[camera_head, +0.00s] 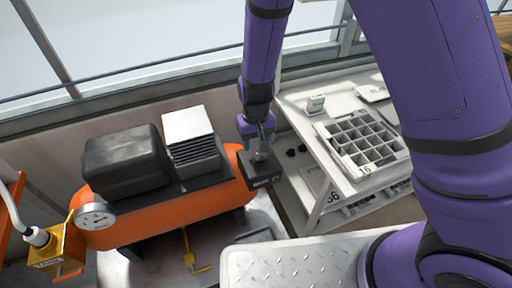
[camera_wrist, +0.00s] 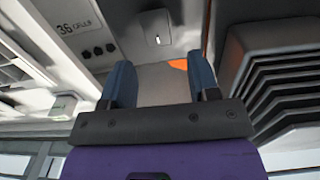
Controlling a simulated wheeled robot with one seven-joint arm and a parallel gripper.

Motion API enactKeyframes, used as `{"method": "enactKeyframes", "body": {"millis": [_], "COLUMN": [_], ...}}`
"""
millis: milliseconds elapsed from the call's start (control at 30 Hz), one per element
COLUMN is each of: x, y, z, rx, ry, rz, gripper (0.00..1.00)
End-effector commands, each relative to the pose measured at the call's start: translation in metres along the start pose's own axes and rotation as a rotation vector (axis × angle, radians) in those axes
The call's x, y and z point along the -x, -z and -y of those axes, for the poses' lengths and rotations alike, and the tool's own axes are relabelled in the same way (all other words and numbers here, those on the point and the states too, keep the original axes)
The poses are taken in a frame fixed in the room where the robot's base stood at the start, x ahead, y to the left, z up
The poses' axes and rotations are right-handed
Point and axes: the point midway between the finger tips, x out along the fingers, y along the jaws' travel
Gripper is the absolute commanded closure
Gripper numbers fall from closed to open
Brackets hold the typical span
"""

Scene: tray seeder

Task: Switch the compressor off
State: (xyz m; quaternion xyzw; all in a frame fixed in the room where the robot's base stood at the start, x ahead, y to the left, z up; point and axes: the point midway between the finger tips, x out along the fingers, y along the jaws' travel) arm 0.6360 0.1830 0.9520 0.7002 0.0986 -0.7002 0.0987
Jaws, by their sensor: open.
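The compressor has an orange tank (camera_head: 170,222) with a black motor housing (camera_head: 125,160) and a grey finned block (camera_head: 192,140) on top. A small dark box (camera_head: 262,181) with pale lettering sits at the tank's right end. My gripper (camera_head: 260,154) is just above this box and hides part of it. In the wrist view my gripper (camera_wrist: 162,82) is open, with nothing between its two fingers. Beyond the fingertips is a grey face (camera_wrist: 155,28) with a small pale tab, perhaps the switch; its position I cannot tell. The finned block (camera_wrist: 285,85) is close at right.
A pale bench with a celled tray (camera_head: 362,145) stands right of the compressor. A gauge (camera_head: 95,216) and a yellow block with a hose (camera_head: 60,248) are at left. A yellow valve handle (camera_head: 195,262) is below the tank. A metal tread plate (camera_head: 290,265) is in front.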

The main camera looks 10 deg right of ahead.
Motion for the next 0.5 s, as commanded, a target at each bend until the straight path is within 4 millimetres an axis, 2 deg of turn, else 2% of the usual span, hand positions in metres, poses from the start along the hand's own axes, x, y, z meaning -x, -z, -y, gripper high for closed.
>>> {"method": "enactKeyframes", "body": {"millis": [100, 200, 500], "x": [-0.018, -0.027, -0.035], "y": [0.0, 0.0, 0.0], "z": [-0.001, -0.001, 0.0], "rx": [-0.001, 0.0, 0.0], "ry": [-0.001, -0.001, 0.001], "rz": [0.002, 0.002, 0.0], "gripper": [0.45, 0.45, 0.45]}}
